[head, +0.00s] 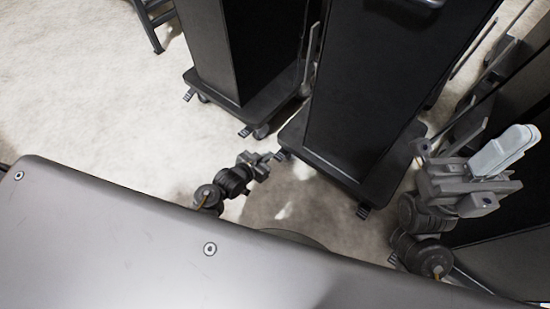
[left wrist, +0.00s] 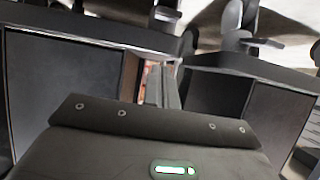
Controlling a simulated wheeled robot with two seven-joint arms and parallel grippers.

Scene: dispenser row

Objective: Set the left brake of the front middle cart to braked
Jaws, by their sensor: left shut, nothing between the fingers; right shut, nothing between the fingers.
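The front middle cart (head: 352,110) is a tall dark box on a low wheeled base, in the middle right of the head view. Its left brake (head: 282,155) is a small dark pedal at the near left corner of the base. My left gripper (head: 267,158) is shut and empty, low down just left of this pedal. I cannot tell whether they touch, or which way the pedal is set. The cart's other pedal (head: 363,211) is at the near right corner. My right gripper (head: 425,150) is shut and empty, right of the cart; its fingertips are hard to make out.
Another dark cart (head: 215,60) stands to the left, with pedals (head: 189,95) on its base. More dark cart bodies stand at the right edge, close to my right arm. The pale floor (head: 90,100) is open on the left. Dark cabinet shapes (left wrist: 70,85) fill the left wrist view.

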